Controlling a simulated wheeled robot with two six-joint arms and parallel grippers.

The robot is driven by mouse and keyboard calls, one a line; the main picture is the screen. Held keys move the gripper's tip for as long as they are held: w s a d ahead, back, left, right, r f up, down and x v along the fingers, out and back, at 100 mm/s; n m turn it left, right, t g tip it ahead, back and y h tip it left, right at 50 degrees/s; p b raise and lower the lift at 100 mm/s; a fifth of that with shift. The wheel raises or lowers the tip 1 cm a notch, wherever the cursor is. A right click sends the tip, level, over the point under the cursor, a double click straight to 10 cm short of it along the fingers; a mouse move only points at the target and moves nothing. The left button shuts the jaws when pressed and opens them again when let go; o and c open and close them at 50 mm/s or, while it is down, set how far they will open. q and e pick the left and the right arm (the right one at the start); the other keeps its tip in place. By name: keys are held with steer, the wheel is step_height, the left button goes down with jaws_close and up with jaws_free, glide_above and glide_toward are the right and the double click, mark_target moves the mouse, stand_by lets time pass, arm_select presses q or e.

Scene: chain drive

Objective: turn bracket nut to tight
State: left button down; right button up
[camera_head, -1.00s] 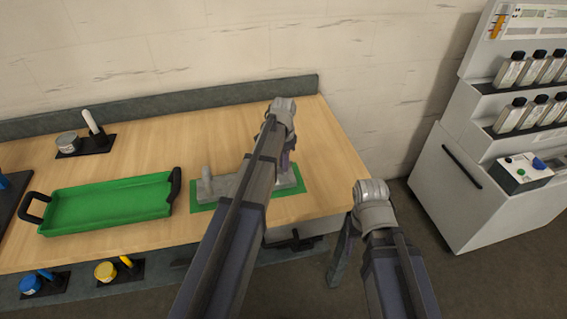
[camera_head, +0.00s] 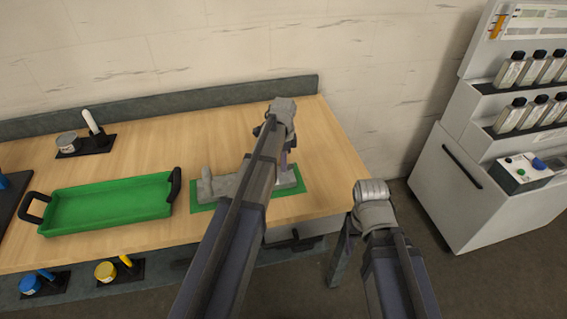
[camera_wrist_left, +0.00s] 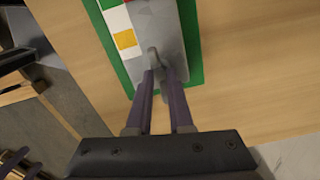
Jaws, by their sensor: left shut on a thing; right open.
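A grey bracket (camera_head: 225,186) lies on a green mat (camera_head: 203,207) near the right end of the bench. Its plate (camera_wrist_left: 181,22) shows in the left wrist view with a strip of coloured squares (camera_wrist_left: 124,39). My left gripper (camera_wrist_left: 159,74) is over the plate, shut on a small grey upright part (camera_wrist_left: 154,57), seemingly the bracket nut. The fingers hide most of that part, so its turn against the colours cannot be read. In the head view my left arm covers part of the bracket. My right gripper (camera_head: 340,262) is open and empty, off the bench's right front edge.
A green tray (camera_head: 108,205) with black handles lies left of the bracket. A white-handled tool on a black base (camera_head: 90,143) stands behind it. Blue (camera_head: 31,284) and yellow (camera_head: 106,271) pots are at the front. A white cabinet with bottles (camera_head: 455,185) stands right.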

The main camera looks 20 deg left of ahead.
arm_select(q)
steer(key=c, duration=0.8)
jaws_free()
steer(key=shift+r, duration=0.15)
step_height(320, 180, up, 8)
steer(key=p, duration=0.7)
steer(key=shift+f+p, duration=0.2)
steer(key=shift+p, duration=0.2)
